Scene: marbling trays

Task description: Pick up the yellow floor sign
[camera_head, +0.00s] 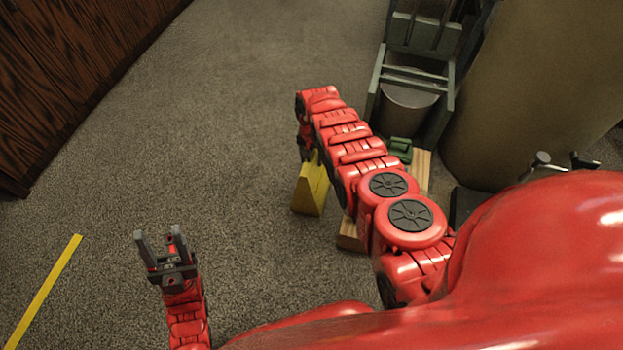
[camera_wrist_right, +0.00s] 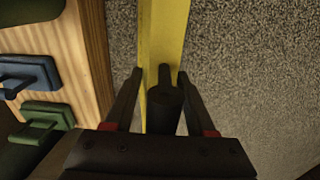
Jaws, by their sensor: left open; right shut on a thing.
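The yellow floor sign (camera_head: 311,192) stands about upright on the carpet in the middle of the head view, just left of my right arm. In the right wrist view its yellow edge (camera_wrist_right: 165,28) runs up from between the fingers. My right gripper (camera_wrist_right: 160,74) is shut on the sign's upper part. In the head view my right arm hides most of that gripper and the sign's top. I cannot tell whether the sign's base touches the floor. My left gripper (camera_head: 161,240) is open and empty over the carpet at lower left.
A wooden board (camera_head: 350,236) with a green piece (camera_head: 400,146) lies under and beside my right arm. The wrist view shows a blue piece (camera_wrist_right: 28,74) on it too. A grey-green frame (camera_head: 412,75) stands at upper right. Yellow tape (camera_head: 45,288) marks the carpet left. Carpet between is clear.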

